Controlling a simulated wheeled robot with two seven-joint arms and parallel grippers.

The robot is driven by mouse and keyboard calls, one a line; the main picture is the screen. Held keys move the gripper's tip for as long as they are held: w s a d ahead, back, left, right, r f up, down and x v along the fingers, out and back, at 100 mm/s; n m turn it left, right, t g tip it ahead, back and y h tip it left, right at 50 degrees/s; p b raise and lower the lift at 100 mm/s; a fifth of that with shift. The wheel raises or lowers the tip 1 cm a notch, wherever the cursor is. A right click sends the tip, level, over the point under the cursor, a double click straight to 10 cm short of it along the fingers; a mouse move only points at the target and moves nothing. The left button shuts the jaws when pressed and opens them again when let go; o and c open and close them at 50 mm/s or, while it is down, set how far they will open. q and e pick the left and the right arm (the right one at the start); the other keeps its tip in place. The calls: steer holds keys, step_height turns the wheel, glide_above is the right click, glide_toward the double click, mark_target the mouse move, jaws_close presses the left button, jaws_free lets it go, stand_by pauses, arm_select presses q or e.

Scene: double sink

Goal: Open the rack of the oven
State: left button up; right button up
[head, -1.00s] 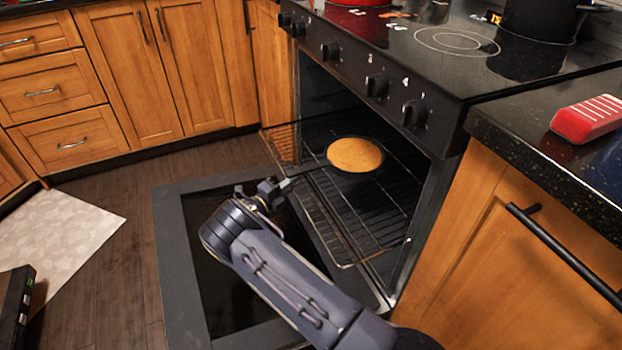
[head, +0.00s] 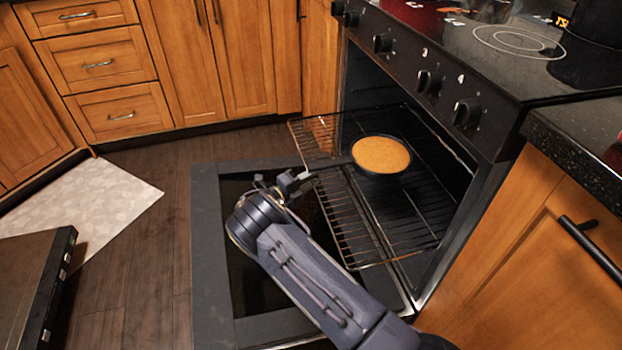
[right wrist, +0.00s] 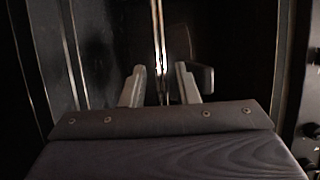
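The oven rack (head: 345,215) is a wire grid that sticks partly out of the open oven (head: 410,130), above the lowered oven door (head: 212,270). A dark round pan (head: 368,172) with an orange-brown filling sits on the rack, its handle pointing left. My right gripper (head: 293,182) is at the rack's front edge, near the handle's end. In the right wrist view my right gripper (right wrist: 160,75) has its fingers apart, with a thin bright bar, apparently the rack's (right wrist: 158,40), between them. Contact with the bar cannot be told. My left gripper is not in view.
Wooden cabinets (head: 110,75) line the back and left. A dark panel with buttons on its edge (head: 35,280) juts in at lower left, beside a pale floor mat (head: 100,195). A counter corner (head: 580,135) is at right. Bare floor (head: 145,250) lies left of the oven door.

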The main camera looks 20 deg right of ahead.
steer(key=shift+o, duration=0.3)
steer(key=shift+r, duration=0.1)
steer(key=p+v, duration=0.2)
steer(key=v, duration=0.5)
steer(key=shift+a, duration=0.35)
steer(key=shift+s, duration=0.1)
